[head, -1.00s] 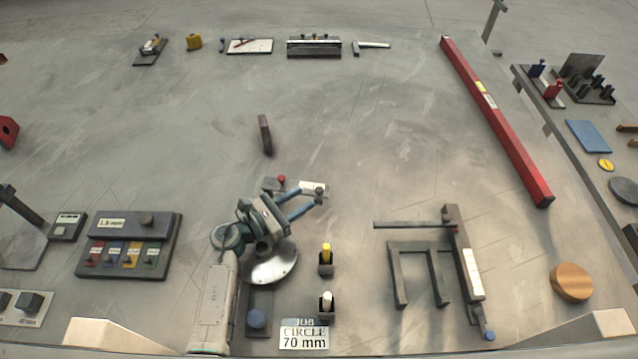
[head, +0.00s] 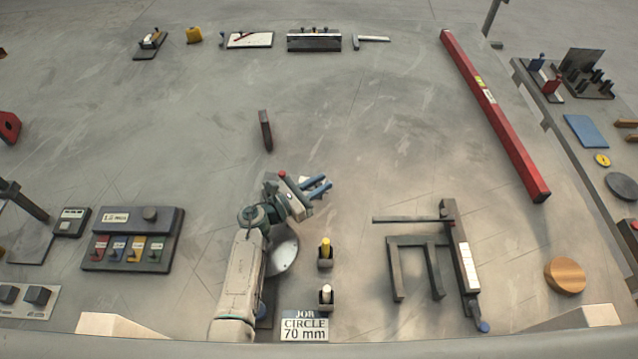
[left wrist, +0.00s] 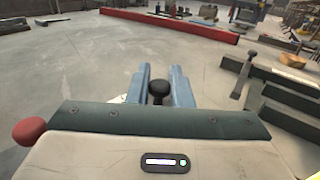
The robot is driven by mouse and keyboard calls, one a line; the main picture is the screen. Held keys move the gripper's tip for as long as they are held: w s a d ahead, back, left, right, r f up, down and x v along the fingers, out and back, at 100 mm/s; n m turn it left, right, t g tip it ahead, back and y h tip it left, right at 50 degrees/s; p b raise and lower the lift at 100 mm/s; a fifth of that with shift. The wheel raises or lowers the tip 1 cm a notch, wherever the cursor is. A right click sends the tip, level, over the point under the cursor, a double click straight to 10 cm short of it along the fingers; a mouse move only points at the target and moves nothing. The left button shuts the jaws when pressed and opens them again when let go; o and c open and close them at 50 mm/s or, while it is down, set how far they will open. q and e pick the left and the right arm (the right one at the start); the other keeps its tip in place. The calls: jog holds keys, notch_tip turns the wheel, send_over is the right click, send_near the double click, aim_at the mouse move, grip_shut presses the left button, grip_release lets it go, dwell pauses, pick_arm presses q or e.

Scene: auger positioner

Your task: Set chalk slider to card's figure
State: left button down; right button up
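The job card (head: 304,328) at the front reads "CIRCLE 70 mm". My left gripper (head: 319,186) is above a pale plate (head: 325,195), mostly hidden beneath it in the head view. In the left wrist view, a black round knob (left wrist: 159,88) stands between the two blue fingers, which are apart; I see no clear grip on it. A red knob (head: 282,174) is beside the gripper body and also shows in the left wrist view (left wrist: 29,131). I cannot tell which part is the chalk slider or read its setting. My right gripper is out of view.
Yellow (head: 325,248) and white (head: 326,292) chalk-like pegs stand in dark holders near my left arm. A round grey disc (head: 284,254) is partly under the arm. A dark frame (head: 418,242) lies right.

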pick_arm(q)
jog(key=a, duration=0.1)
jog(key=a+b, duration=0.1)
jog(key=a, duration=0.2)
jog(key=shift+w+a+b, duration=0.1)
jog(key=shift+w+b, duration=0.25)
jog(key=c, duration=1.6)
grip_release()
jog(key=shift+c, duration=0.2)
jog(key=o, duration=0.3)
jog(key=shift+a, duration=0.2)
jog(key=v, duration=0.7)
jog(key=shift+a+b, duration=0.2)
jog(key=shift+b, duration=0.1)
